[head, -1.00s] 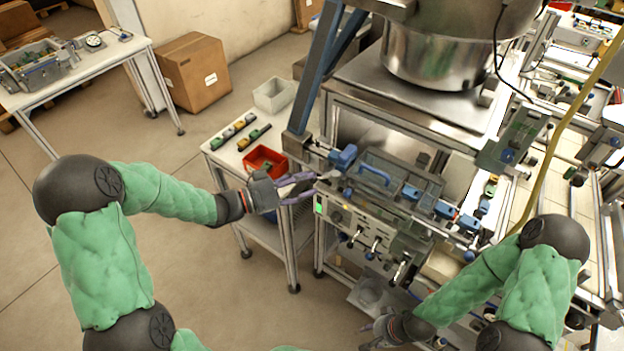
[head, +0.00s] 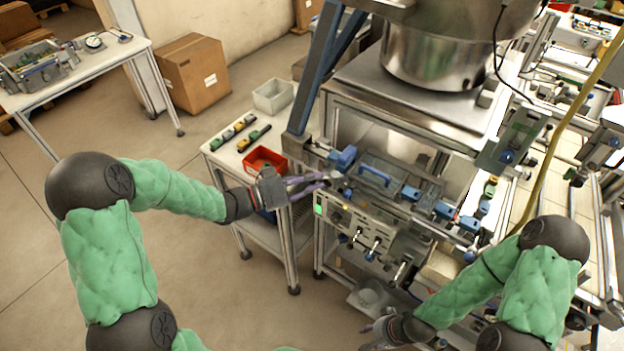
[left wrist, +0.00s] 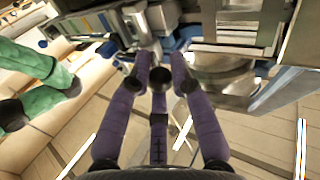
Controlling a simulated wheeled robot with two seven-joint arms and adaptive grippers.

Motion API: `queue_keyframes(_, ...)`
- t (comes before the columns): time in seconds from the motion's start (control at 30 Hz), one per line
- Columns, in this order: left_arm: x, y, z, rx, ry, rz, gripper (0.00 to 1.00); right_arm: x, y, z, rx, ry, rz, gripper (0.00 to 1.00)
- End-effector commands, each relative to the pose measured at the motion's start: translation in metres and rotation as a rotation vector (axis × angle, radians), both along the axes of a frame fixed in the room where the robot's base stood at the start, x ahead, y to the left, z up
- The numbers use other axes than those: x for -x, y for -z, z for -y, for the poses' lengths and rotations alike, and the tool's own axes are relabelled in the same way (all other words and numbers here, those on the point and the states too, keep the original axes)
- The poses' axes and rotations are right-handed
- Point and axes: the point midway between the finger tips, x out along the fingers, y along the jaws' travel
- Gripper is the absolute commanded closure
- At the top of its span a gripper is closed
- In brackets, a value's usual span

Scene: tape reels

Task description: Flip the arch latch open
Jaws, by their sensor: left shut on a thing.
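The arch latch shows as a small metal piece (left wrist: 143,38) at the left end of the machine's front fixture; my fingers partly hide it. My left gripper (head: 338,179) has its purple fingers at this end of the fixture, shut on the latch. In the left wrist view the fingertips (left wrist: 160,72) close in around the metal part, and their exact contact is hard to make out. My right gripper (head: 376,332) is low in front of the machine, away from the latch, with its fingers apart and nothing seen between them.
A blue handle (head: 374,174) stands on the clear cover right of the latch. A control panel (head: 350,222) with metal levers lies below. A large steel bowl (head: 440,50) sits above. A side table with a red bin (head: 264,160) is to the left. Floor at lower left is free.

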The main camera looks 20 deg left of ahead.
Motion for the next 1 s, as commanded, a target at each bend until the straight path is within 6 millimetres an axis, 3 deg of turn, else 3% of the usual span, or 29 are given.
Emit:
queue_keyframes(0.5,-0.018,-0.002,-0.006,0.000,0.283,0.001,1.00,0.000,-0.027,0.000,0.000,0.000,0.000,0.60)
queue_keyframes(1.0,-0.030,-0.001,-0.006,-0.001,0.499,0.002,1.00,0.000,-0.035,0.000,0.000,0.000,0.000,0.60)
